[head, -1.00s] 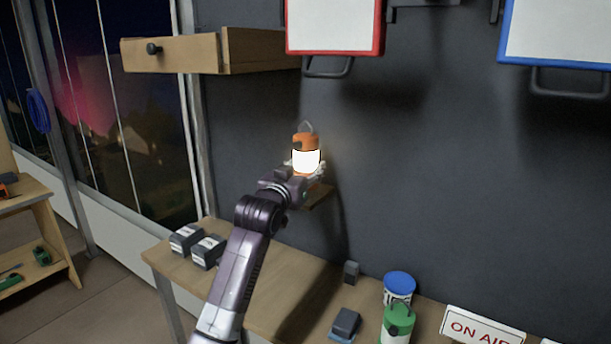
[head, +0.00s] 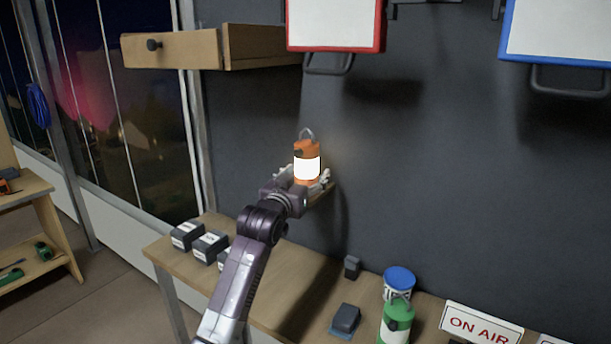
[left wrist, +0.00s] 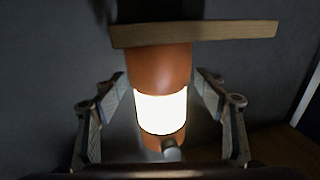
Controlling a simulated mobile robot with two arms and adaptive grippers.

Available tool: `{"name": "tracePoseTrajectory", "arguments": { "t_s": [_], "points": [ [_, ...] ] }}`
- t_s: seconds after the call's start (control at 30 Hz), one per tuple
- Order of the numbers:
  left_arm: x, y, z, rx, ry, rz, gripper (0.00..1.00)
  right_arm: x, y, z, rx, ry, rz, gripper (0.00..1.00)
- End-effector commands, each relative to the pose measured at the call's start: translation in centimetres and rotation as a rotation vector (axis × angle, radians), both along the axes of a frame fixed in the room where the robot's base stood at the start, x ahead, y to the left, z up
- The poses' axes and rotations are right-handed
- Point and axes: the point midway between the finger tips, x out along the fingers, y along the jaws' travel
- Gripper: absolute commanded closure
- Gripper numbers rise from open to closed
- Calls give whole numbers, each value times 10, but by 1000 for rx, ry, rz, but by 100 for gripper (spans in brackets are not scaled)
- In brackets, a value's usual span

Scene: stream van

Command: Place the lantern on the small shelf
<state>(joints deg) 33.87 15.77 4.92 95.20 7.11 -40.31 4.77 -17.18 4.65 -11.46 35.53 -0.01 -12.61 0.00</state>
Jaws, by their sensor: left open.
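The lantern (head: 307,168), orange with a glowing white band and a grey top handle, stands upright on the small wooden shelf (head: 323,192) on the dark wall. In the left wrist view the picture is upside down: the lantern (left wrist: 160,108) has its orange base against the shelf board (left wrist: 195,32). My left gripper (head: 305,179) is open, with one finger on each side of the lantern. In the left wrist view gaps show between the fingers and the lantern. My arm hides part of the shelf. My right gripper is not in view.
A wooden drawer box (head: 225,48) sticks out above left. A red-framed board (head: 335,22) hangs above. On the bench (head: 265,283) below stand dark boxes (head: 210,246), a blue-lidded can (head: 398,282), a green lantern-like item (head: 395,322) and an ON AIR sign (head: 480,330).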

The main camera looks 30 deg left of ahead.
Motion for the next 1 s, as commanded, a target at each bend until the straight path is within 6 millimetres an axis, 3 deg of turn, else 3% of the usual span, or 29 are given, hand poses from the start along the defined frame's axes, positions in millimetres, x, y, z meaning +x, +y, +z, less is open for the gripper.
{"name": "tracePoseTrajectory", "arguments": {
  "t_s": [0.27, 0.7, 1.0],
  "points": [
    [-15, -2, 2, 1, -2, 0, 34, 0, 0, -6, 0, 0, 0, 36],
    [-86, -13, 1, 1, -2, 0, 34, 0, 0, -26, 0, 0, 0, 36],
    [-115, -17, 2, -1, 0, 0, 34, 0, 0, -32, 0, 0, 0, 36]
  ]
}}
